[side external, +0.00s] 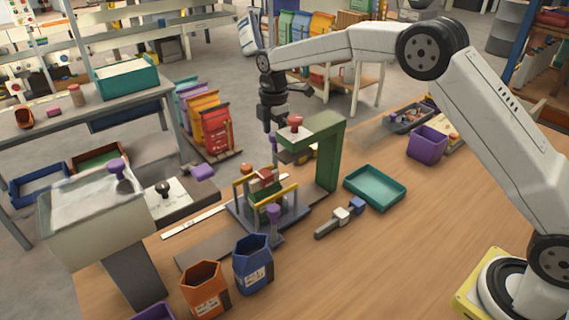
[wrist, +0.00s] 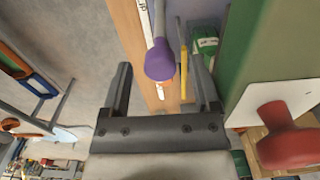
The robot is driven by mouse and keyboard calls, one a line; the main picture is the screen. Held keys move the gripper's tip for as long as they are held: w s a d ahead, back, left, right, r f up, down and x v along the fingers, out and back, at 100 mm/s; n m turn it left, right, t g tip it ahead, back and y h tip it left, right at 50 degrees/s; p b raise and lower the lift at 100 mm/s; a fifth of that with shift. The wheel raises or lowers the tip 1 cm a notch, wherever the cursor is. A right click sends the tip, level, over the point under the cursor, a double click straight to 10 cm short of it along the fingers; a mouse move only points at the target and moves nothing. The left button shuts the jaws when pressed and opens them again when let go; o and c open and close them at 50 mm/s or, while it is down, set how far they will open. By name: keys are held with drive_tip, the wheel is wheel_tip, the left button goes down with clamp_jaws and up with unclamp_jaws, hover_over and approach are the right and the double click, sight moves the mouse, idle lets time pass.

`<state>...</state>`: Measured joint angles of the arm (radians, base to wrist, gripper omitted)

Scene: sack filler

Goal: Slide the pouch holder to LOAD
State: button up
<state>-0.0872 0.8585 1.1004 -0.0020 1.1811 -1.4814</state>
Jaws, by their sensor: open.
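The pouch holder (side external: 238,212) is a grey-blue carriage with yellow rails on the bench, beside the green press frame (side external: 330,160). A green pouch (side external: 262,212) with a red-topped part stands in it. My gripper is open and points down. In the wrist view a purple knob (wrist: 160,60) shows between the spread fingers, and a green pouch (wrist: 204,45) lies just beyond the right finger. Contact cannot be told.
The press frame with a red knob (side external: 295,121) stands close to the right of my gripper. A hopper (side external: 95,215) is at the left. Orange (side external: 205,288) and blue (side external: 253,265) bins stand in front. A teal tray (side external: 375,188) lies right.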

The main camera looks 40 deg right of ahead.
drive_tip(key=shift+f, duration=0.3)
clamp_jaws()
idle(1.3)
